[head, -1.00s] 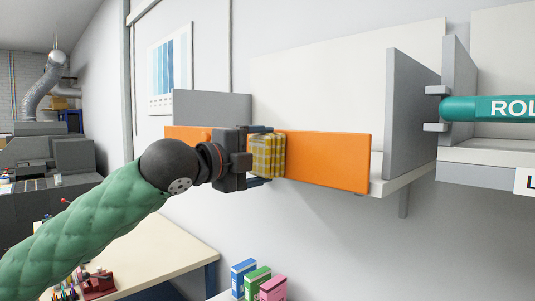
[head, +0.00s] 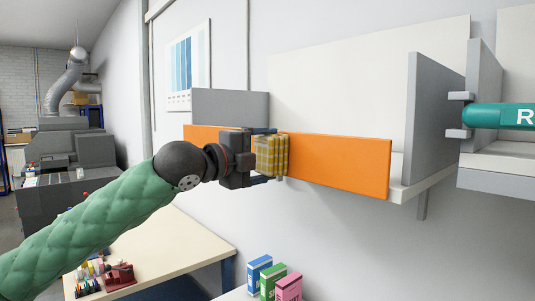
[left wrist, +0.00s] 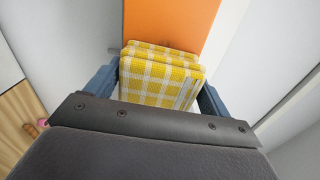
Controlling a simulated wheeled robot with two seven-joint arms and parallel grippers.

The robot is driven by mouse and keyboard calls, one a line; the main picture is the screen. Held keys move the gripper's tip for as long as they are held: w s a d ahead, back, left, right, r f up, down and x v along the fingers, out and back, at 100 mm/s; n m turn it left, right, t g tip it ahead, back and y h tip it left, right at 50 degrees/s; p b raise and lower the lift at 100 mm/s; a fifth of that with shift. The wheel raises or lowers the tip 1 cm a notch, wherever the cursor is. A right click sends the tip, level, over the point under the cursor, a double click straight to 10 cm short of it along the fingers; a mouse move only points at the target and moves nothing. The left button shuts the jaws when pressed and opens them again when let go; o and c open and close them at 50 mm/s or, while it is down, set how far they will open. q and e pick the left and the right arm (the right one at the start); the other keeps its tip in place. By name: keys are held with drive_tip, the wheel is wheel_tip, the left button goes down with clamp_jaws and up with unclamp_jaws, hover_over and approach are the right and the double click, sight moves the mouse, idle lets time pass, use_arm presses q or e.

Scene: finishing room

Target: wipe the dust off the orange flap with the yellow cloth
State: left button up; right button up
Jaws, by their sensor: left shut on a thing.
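The orange flap (head: 340,165) is a long flat panel along the front of a wall shelf in the head view. It also shows behind the cloth in the left wrist view (left wrist: 178,22). My left gripper (head: 267,155) is shut on the folded yellow checked cloth (head: 272,156), which also fills its jaws in the left wrist view (left wrist: 160,80). The cloth is at the flap's face, left of its middle; I cannot tell whether it touches. No dust can be made out on the flap. My right gripper is not in view.
A grey upright divider (head: 425,118) stands at the shelf's right end. Beyond it is a teal roll (head: 500,116) on a holder. Below are a pale table (head: 160,246) and several small boxes (head: 273,279). The wall below the flap is clear.

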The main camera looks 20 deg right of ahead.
use_arm(q)
drive_tip(key=shift+w+a+p, duration=0.3)
drive_tip(key=shift+w+p, duration=0.1)
drive_tip(key=shift+w, duration=0.35)
drive_tip(key=shift+w+a+p, duration=0.25)
drive_tip(key=shift+w+p, duration=0.1)
drive_tip(key=shift+w, duration=0.4)
drive_tip(key=shift+w+a+f, duration=0.1)
drive_tip(key=shift+w, duration=0.15)
drive_tip(key=v, duration=0.6)
drive_tip(key=v, duration=0.3)
drive_tip(key=shift+p, duration=0.4)
